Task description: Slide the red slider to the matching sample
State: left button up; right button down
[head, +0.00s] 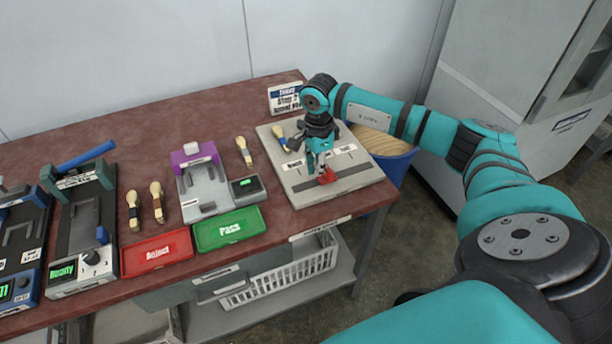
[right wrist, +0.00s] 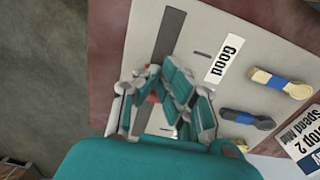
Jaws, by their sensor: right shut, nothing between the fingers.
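The red slider (head: 327,177) sits near the middle of the dark track (head: 355,181) on the grey board (head: 290,178). My right gripper (head: 322,171) points down at the slider, shut and empty; I cannot tell whether its fingers touch it. A "Good" label (right wrist: 224,58) lies beside the track (right wrist: 168,38). Beyond it are a light sample with a blue band (right wrist: 281,84) and a dark sample (right wrist: 247,119). My left gripper is out of view.
A sign (head: 285,97) stands behind the board. To its left are a press with a purple top (head: 195,156), a green Pass tray (head: 229,229), a red Reject tray (head: 156,252) and loose wooden pieces (head: 244,151). A blue bin (head: 398,163) stands off the table's right end.

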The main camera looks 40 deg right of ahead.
jog(key=shift+s+d+b, duration=0.35)
jog(key=shift+s+d, duration=0.05)
jog(key=shift+d, duration=1.2)
jog(key=shift+s+d+b, duration=0.4)
jog(key=shift+d, duration=1.25)
jog(key=shift+s+d+b, duration=0.35)
jog(key=shift+s+d, duration=0.05)
jog(key=shift+d, duration=1.2)
jog(key=shift+w+a, duration=0.2)
jog(key=shift+a, duration=0.4)
notch_tip(320, 180, up, 7)
jog(key=p, duration=0.5)
